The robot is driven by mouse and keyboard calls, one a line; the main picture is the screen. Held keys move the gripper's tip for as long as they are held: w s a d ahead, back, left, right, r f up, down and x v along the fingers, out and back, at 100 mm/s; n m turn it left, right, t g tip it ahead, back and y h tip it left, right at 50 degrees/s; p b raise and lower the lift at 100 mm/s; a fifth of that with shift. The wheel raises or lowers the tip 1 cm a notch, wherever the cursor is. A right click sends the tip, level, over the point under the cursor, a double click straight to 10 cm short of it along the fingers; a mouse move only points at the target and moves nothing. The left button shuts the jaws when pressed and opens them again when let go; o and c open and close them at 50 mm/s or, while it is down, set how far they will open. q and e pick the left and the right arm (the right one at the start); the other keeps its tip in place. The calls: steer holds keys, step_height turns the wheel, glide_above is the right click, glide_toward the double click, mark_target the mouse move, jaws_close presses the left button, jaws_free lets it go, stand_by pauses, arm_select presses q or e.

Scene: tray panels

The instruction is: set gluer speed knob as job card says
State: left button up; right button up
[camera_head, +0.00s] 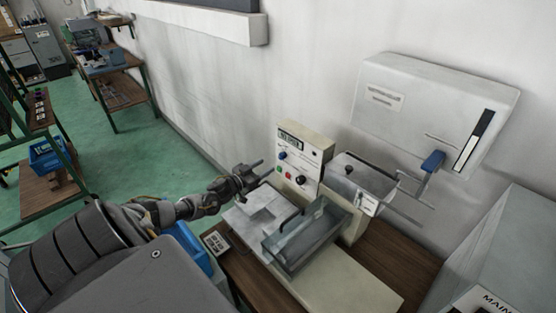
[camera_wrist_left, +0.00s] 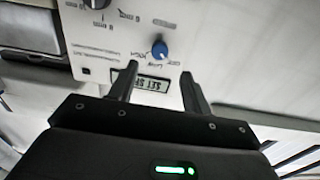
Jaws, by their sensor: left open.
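The gluer's cream control panel (camera_head: 312,158) stands against the wall, with a blue knob (camera_head: 282,156) below a small display (camera_head: 290,138). In the left wrist view the blue knob (camera_wrist_left: 159,49) lies just beyond the fingertips, roughly centred between them, and the display (camera_wrist_left: 154,84) shows between the fingers, upside down. The digits are too blurred to read surely. My left gripper (camera_head: 258,170) is open and empty, pointing at the panel, apparently short of the knob. A small printed card (camera_head: 216,242) lies beside the machine; its text is unreadable. My right gripper is not in view.
A black knob (camera_head: 300,180) and a red button (camera_head: 288,175) sit low on the panel. A wall box with a blue lever (camera_head: 432,161) hangs to the right. A blue bin (camera_head: 190,245) is below my arm.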

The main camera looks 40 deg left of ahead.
mark_target(280, 157)
arm_select(q)
steer(key=w+b, duration=0.1)
steer(key=w, duration=0.3)
steer(key=w+b, duration=0.1)
steer(key=w, duration=0.1)
steer(key=shift+d+f+b, duration=0.2)
steer(key=shift+d+b, duration=0.1)
steer(key=shift+w+r+b, duration=0.2)
steer(key=shift+w+b, duration=0.15)
steer(key=shift+w, duration=0.4)
steer(key=c, duration=1)
